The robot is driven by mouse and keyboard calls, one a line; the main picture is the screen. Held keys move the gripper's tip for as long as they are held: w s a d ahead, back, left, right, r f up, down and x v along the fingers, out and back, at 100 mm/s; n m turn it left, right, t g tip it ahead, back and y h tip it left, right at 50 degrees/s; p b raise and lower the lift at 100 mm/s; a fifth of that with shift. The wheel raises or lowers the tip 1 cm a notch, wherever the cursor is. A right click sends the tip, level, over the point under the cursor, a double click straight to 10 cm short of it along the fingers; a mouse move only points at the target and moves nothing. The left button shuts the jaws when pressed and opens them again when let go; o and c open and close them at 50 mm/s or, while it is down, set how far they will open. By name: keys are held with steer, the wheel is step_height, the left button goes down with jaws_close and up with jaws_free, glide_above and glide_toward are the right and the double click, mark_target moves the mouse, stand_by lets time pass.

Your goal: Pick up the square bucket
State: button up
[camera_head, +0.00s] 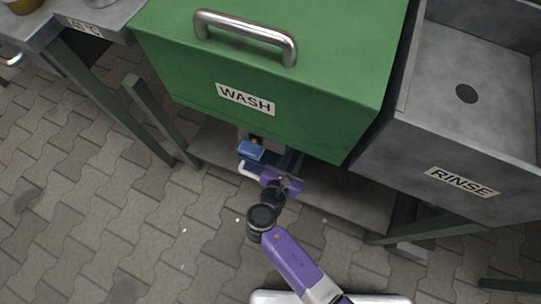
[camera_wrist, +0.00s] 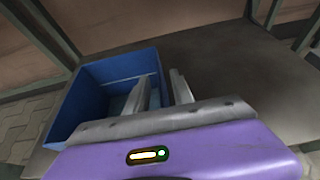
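The square bucket is a blue, open-topped box. In the wrist view the bucket (camera_wrist: 92,88) stands on a grey-brown shelf, left of centre, and looks empty where I can see in. My gripper (camera_wrist: 161,88) has its two grey fingers apart, at the bucket's right wall. The left finger overlaps the bucket's opening and the right finger is outside, with the wall's edge showing between them. I cannot tell whether either finger touches the wall. In the head view my gripper (camera_head: 280,182) is below the green WASH unit, and dark blue shows just beyond it.
The green WASH unit (camera_head: 260,60) with a metal handle overhangs the low shelf (camera_head: 340,195). The grey RINSE basin (camera_head: 455,150) stands to the right. Table legs (camera_head: 160,120) flank the shelf at left. A lighter blue item (camera_head: 251,150) shows near my gripper. Paved floor in front is clear.

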steer(key=shift+w+d+f, duration=0.15)
steer(key=shift+w+f, duration=0.05)
steer(key=shift+w, duration=0.25)
jaws_close()
steer(key=shift+r, duration=0.1)
stand_by(1.0)
